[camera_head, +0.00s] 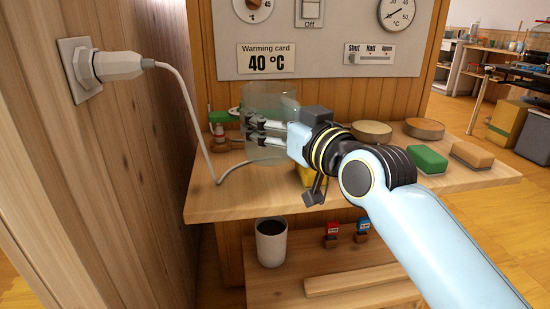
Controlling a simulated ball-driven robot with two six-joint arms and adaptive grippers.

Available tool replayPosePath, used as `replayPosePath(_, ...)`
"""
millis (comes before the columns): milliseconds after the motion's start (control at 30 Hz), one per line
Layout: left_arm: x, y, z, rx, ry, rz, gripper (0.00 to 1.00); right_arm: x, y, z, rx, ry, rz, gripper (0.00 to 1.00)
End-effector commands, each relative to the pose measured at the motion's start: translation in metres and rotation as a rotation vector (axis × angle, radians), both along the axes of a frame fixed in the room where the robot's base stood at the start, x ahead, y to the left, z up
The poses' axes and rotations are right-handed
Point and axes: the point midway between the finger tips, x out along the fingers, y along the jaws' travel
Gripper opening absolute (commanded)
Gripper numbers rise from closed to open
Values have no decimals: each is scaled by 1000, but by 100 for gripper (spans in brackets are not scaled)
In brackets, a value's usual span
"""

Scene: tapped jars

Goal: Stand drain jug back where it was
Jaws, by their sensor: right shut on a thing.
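My right gripper (266,133) is shut on a clear, see-through jug (270,98), which I take to be the drain jug. The jug is upright and looks empty. It shows in front of the left part of the wooden bench top (225,205); I cannot tell whether its base touches the bench. Its far side and the exact finger contact are hard to make out through the clear wall. My left gripper is not in view.
A white cup (271,248) with dark contents stands below the bench front. A white cable (196,110) runs from the wall plug (110,66) onto the bench. Round lids (425,128) and green (430,160) and tan (472,154) blocks lie at right.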

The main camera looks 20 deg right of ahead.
Motion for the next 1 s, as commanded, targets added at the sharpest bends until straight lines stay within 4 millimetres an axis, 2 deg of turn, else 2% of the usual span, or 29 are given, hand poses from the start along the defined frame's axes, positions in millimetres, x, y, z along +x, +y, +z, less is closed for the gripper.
replayPosePath(33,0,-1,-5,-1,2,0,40,-3,6,-7,5,1,-1,29)
replayPosePath(167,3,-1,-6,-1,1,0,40,-7,12,-10,0,-1,0,29)
replayPosePath(300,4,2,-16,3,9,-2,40,-7,12,-35,-1,3,0,29)
replayPosePath(433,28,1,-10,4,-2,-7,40,-7,12,-46,-2,1,0,29)
replayPosePath(933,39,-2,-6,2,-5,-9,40,-7,12,-50,-2,-2,-1,29)
replayPosePath(967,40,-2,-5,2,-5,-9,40,-7,12,-50,-2,-1,0,86)
replayPosePath(1000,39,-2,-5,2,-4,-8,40,-7,12,-50,-2,-1,0,91)
